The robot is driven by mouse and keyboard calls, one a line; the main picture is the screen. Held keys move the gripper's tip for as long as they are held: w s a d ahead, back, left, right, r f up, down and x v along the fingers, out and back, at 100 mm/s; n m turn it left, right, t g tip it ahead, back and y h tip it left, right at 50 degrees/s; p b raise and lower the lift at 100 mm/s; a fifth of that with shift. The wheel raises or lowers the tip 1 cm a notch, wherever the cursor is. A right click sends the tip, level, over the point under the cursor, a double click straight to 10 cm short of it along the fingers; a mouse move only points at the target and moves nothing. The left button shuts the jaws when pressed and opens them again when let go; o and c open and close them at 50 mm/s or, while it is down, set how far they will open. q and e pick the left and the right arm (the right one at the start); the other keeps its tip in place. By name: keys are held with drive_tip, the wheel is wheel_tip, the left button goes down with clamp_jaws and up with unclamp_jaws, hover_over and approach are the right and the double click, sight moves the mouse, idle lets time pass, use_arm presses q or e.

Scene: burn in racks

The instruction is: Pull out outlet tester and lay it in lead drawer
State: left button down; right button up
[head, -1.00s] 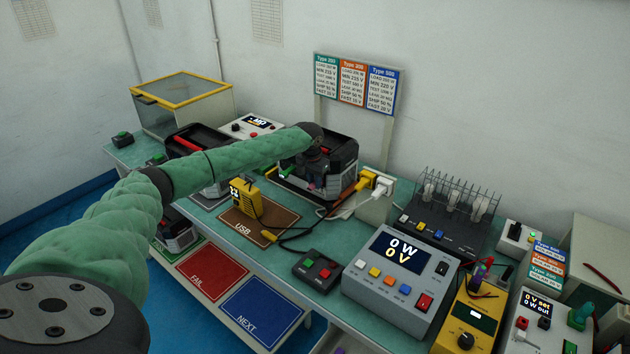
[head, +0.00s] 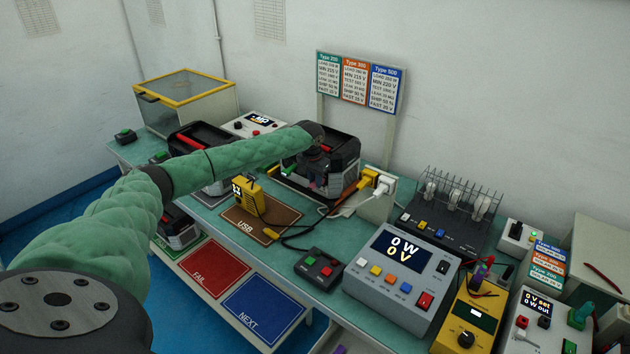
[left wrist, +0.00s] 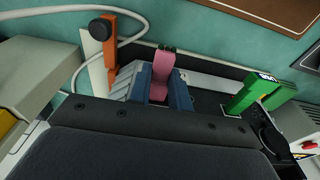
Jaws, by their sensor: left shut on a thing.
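My left gripper (head: 316,183) is at the front of the black and grey power unit (head: 343,170), with its arm reaching across the bench. In the left wrist view its blue-grey jaws (left wrist: 160,88) are shut on a pink piece (left wrist: 162,68), apparently the outlet tester. The piece is close against the unit's front; whether its prongs are in the socket is hidden. A green USB plug (left wrist: 252,93) sits beside the jaws. At the bottom edge, a pale open edge with a purple item (head: 340,350) may be the lead drawer. My right gripper is not in view.
Yellow and white plugs (head: 378,184) are in a box right of the unit. A button box (head: 318,267) and grey wattmeter (head: 400,275) stand nearer.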

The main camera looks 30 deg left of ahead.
sight(310, 189)
use_arm(q)
drive_tip(key=shift+s, duration=0.1)
drive_tip(key=shift+s+a+r+p, duration=0.1)
drive_tip(key=shift+s+p, duration=1.3)
drive_tip(key=shift+p, duration=0.15)
drive_tip(key=shift+s, duration=0.1)
drive_tip(key=shift+s, duration=0.1)
